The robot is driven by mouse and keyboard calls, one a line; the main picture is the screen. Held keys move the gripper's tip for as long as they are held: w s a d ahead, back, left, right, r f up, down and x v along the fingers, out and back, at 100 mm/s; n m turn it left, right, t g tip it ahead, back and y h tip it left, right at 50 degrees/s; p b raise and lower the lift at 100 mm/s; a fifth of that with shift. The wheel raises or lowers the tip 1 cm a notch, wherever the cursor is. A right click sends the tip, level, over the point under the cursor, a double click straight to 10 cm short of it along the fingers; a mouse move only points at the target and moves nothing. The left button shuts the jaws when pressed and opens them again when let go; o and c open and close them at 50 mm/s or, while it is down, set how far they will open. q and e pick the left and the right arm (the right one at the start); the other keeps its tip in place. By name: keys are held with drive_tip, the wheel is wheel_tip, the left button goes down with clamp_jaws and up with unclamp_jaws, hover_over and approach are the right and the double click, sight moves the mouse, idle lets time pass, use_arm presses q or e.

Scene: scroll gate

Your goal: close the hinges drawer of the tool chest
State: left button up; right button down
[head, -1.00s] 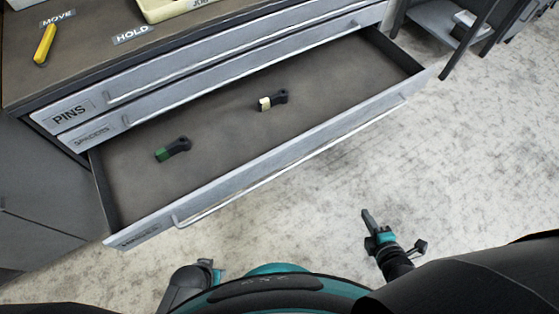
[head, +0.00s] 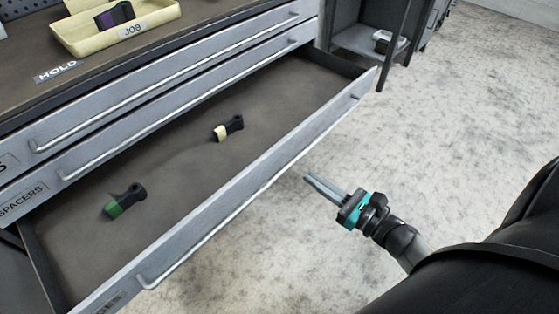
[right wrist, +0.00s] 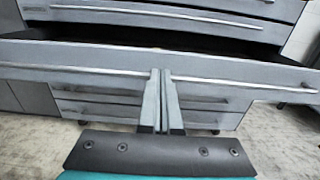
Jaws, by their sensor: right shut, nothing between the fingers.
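The hinges drawer (head: 215,214) of the tool chest stands pulled out, its long handle (head: 215,235) along the front. Only the end of its label shows at the lower left. A green-and-black piece (head: 126,200) and a cream-and-black piece (head: 229,128) lie on its floor. My right gripper (head: 308,180) is shut and empty, in front of the drawer front and apart from it in the head view. In the right wrist view the shut fingers (right wrist: 159,75) point at the drawer front (right wrist: 215,80), overlapping its handle in the picture. My left gripper is not in view.
The spacers drawer (head: 110,160) and the drawer above it are shut. On the chest top are a HOLD label (head: 58,73) and a cream JOB tray (head: 160,17) holding a purple-and-black piece. Pale floor (head: 460,120) to the right is open. A dark cabinet (head: 350,45) stands behind.

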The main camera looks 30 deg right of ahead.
sight(273, 152)
drive_tip(key=b+x, duration=0.1)
drive_tip(key=x, duration=0.8)
drive_tip(key=shift+w+f+b, duration=0.1)
drive_tip(key=shift+b, duration=0.25)
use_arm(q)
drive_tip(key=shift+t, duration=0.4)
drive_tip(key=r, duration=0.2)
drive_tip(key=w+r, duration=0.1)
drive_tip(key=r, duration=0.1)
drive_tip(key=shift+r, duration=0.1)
use_arm(e)
drive_tip(key=shift+w+a, duration=0.2)
drive_tip(key=shift+w, duration=0.15)
